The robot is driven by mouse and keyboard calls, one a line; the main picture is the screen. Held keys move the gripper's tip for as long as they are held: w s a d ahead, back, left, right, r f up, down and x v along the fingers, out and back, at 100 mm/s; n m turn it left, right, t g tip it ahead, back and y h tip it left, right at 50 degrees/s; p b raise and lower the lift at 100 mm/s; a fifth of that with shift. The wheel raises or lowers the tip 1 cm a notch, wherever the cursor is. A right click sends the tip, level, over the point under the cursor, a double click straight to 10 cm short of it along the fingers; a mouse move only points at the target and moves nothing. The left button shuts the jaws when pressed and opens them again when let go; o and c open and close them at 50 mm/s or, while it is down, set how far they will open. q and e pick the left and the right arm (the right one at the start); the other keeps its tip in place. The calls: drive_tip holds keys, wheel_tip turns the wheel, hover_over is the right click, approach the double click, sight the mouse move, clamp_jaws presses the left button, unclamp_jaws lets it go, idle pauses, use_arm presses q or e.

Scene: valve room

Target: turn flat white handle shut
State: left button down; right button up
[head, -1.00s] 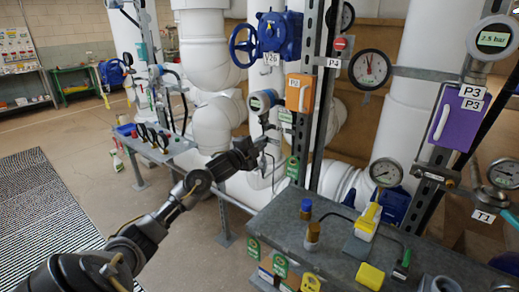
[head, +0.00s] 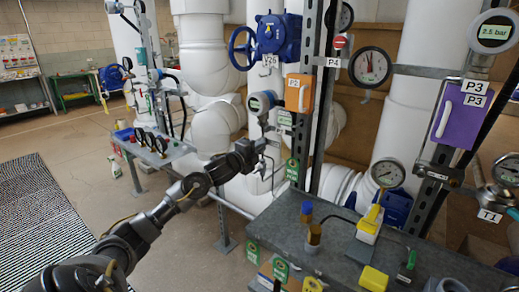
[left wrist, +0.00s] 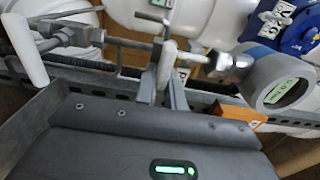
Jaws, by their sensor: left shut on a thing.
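The flat white handle (left wrist: 167,62) shows nearly edge-on in the left wrist view, between the two fingers of my left gripper (left wrist: 164,80). The gripper is shut on it. The handle sits in front of a metal pipe with fittings, and the fingers hide part of it. In the head view my left gripper (head: 262,149) reaches the small pipework below the round display gauge (head: 262,102); the handle cannot be made out there. My right gripper is not in view.
Another white handle (left wrist: 25,50) stands at the left of the wrist view. An orange box (head: 299,93), a blue valve (head: 279,36) and a purple box (head: 462,116) are nearby. A grey bench (head: 345,236) with several small items stands at the front right.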

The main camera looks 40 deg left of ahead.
use_arm(q)
drive_tip(key=shift+f, duration=0.1)
drive_tip(key=c, duration=1.5)
unclamp_jaws()
drive_tip(key=s+b, duration=0.2)
drive_tip(key=s, duration=0.9)
drive_tip(key=shift+f, duration=0.15)
drive_tip(key=shift+f, duration=0.1)
